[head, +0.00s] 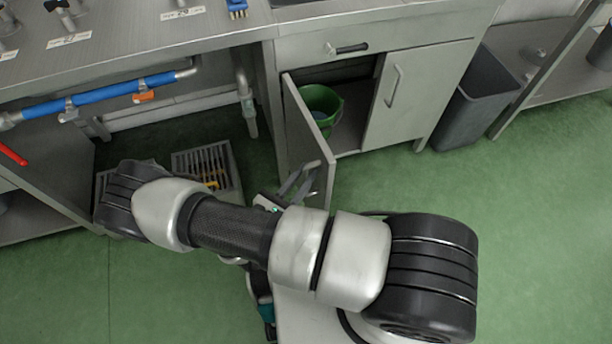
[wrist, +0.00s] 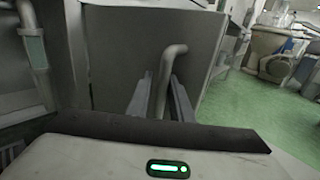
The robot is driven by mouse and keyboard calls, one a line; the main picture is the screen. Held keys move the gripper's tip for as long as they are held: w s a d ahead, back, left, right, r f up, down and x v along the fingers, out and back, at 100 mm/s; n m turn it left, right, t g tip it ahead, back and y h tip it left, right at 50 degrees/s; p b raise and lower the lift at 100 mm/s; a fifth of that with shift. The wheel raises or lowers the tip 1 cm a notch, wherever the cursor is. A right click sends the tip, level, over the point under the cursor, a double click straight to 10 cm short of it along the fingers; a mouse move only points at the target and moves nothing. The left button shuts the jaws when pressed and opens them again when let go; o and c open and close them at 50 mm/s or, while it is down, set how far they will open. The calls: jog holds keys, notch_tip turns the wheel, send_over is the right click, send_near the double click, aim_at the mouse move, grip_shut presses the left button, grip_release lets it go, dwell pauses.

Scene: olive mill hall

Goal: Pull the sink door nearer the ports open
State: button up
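The sink door nearer the ports (head: 307,132) is the left door of the sink cabinet in the head view. It stands swung out well away from the front, and the inside of the cabinet shows. In the wrist view its grey face (wrist: 120,50) fills the upper middle. Its bent bar handle (wrist: 163,75) stands between my two fingers. My gripper (wrist: 161,97) appears shut on this handle, one finger close on each side. In the head view my gripper (head: 298,185) is at the door's outer face, and my arm hides part of it.
A green bucket (head: 320,103) stands inside the cabinet. The right cabinet door (head: 418,95) is shut. A grey bin (head: 477,100) stands to its right. A floor grate (head: 205,165) and blue pipe (head: 110,93) lie left. Green floor in front is clear.

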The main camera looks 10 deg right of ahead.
jog(key=shift+s, duration=0.1)
jog(key=shift+s+a, duration=0.1)
jog(key=shift+s, duration=0.05)
jog(key=p+v, duration=0.1)
jog(key=v, duration=1.6)
